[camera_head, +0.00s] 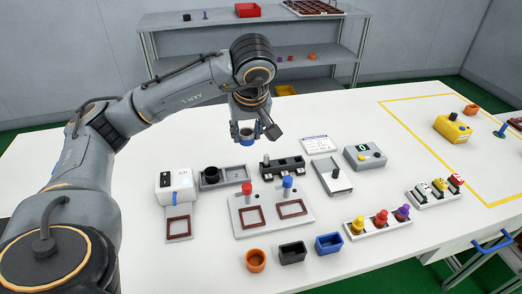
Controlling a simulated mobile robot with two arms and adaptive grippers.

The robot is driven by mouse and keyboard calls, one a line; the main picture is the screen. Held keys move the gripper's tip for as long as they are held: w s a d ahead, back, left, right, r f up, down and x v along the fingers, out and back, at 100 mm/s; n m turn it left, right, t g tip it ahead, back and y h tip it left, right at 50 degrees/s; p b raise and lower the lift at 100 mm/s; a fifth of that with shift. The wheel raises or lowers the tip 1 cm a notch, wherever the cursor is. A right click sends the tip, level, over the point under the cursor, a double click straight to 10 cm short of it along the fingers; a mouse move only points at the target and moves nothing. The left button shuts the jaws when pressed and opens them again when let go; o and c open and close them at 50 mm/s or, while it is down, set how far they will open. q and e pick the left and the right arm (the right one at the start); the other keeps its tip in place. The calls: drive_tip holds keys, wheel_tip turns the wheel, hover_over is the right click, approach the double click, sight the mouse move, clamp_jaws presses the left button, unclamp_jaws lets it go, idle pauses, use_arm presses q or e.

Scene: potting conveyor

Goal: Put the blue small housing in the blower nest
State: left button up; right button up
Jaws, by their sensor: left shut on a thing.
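My left gripper (256,130) is above the back of the white table, its fingers pointing down. It is shut on a small round blue housing (246,139), held in the air clear of the table; the fingers partly hide it. A white box with a black switch (176,184) stands at the left of the table, with a grey plate bearing a brown square frame (178,224) in front of it. This looks like the blower and its nest; the frame looks empty. My right gripper is not in view.
An orange cup (255,261), a black box (292,253) and a blue box (329,244) stand at the front. Behind them is a grey fixture (270,221) with red and blue knobs. A grey tray (237,172) with a black round part lies below the gripper.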

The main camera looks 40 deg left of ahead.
use_arm(q)
drive_tip(key=w+a+f+p, duration=0.1)
drive_tip(key=w+a+f, duration=0.1)
drive_tip(key=w+a, duration=0.15)
approach(249, 148)
drive_tip(key=shift+w+a+f, duration=0.4)
drive_tip(key=shift+a+f, duration=0.25)
drive_tip(key=shift+a, duration=0.05)
drive_tip(key=x, duration=0.1)
drive_tip(key=p+x, duration=0.1)
drive_tip(key=x, duration=0.1)
drive_tip(key=shift+s+d+f, duration=0.1)
drive_tip(key=shift+d+f, duration=0.2)
drive_tip(key=shift+f, duration=0.35)
drive_tip(key=o, duration=0.4)
drive_tip(key=shift+f, duration=0.1)
drive_tip(key=o, duration=0.5)
drive_tip(key=shift+c, duration=0.2)
